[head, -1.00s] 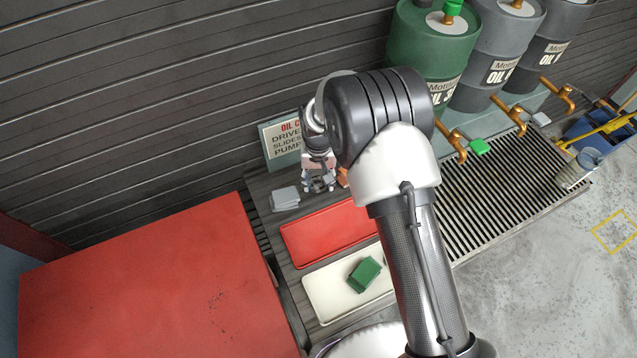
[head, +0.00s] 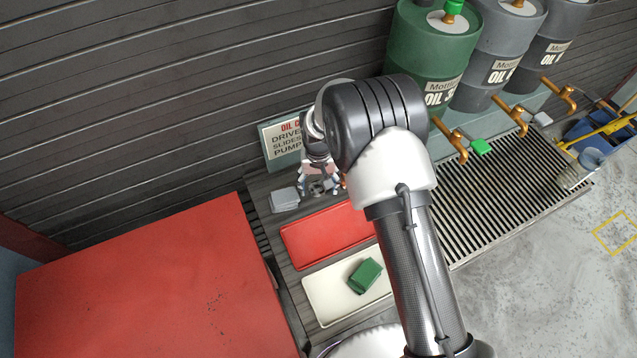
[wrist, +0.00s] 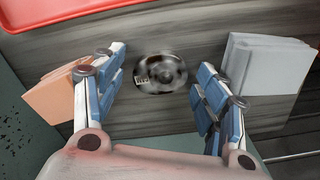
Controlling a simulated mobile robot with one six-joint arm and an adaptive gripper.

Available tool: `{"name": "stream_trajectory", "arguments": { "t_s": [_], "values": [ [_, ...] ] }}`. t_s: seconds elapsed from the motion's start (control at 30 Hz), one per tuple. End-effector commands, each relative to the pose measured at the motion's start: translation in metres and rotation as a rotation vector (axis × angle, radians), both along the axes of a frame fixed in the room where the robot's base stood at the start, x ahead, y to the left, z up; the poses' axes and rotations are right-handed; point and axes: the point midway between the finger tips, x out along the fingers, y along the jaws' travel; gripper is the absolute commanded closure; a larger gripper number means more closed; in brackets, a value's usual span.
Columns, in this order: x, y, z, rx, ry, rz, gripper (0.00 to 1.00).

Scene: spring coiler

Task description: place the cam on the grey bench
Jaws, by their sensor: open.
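The cam (wrist: 161,73), a round dark metal disc with a hole in its middle and a small white label, appears to lie flat on the grey bench (wrist: 150,32). In the head view the cam (head: 317,188) shows small below my gripper (head: 319,181). In the wrist view my gripper (wrist: 160,68) is open, with one blue-padded finger on each side of the cam and a visible gap on both sides. Nothing is held.
A grey block (wrist: 265,65) is close to the right finger, and an orange block (wrist: 50,95) is by the left one. The bench also holds a red tray (head: 325,235), a cream tray (head: 325,292) with a green block (head: 365,274), and a sign (head: 282,142) behind.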

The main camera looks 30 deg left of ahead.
Motion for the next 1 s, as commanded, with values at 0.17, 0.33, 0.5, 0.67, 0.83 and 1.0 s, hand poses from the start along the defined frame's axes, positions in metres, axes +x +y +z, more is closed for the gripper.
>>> {"name": "stream_trajectory", "arguments": {
  "t_s": [0.17, 0.33, 0.5, 0.67, 0.83, 1.0],
  "values": [
    [0.000, 0.000, 0.002, 0.000, 0.000, 0.000, 0.34],
    [0.001, 0.001, 0.024, 0.002, -0.002, 0.000, 0.34],
    [0.001, 0.001, 0.063, 0.003, -0.003, 0.000, 0.34],
    [0.000, 0.001, 0.095, 0.002, -0.001, 0.000, 0.34],
    [0.000, 0.000, 0.116, 0.000, -0.001, 0.000, 0.34],
    [0.000, 0.000, 0.123, 0.000, 0.000, 0.000, 0.34]
  ]
}}
